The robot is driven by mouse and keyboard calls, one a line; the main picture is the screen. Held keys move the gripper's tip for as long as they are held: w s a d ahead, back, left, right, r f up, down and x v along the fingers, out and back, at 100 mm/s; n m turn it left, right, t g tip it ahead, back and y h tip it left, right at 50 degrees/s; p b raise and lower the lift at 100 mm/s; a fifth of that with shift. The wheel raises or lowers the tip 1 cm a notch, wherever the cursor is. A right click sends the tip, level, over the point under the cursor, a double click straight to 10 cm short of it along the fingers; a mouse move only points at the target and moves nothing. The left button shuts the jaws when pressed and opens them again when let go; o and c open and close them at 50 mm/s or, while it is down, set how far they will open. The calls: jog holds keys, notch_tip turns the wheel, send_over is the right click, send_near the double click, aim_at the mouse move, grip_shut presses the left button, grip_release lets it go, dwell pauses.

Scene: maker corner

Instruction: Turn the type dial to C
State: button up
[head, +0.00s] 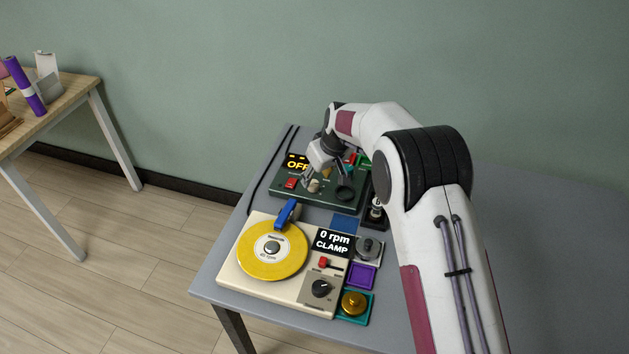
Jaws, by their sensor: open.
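A dark green box (290,193) stands at the back of the grey table, with a display reading OFF (297,163), a red switch (290,183), a pale knob (314,186) and a dark round part (345,193). My gripper (330,180) is open, pointing down over this box, close to the pale knob. I cannot tell whether it touches the knob. The gripper and wrist hide part of the box. No dial lettering is readable, so I cannot tell which knob is the type dial or where it points.
In front is a cream machine (257,283) with a yellow disc (271,251), blue clamp (287,213), black dial (321,288) and a display reading 0 rpm CLAMP (333,241). Small coloured pads and a brass weight (354,303) lie beside it. The table's right side is bare.

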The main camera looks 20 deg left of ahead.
aim_at(314, 183)
jog(key=shift+x, duration=1.9)
jog(key=c, duration=1.1)
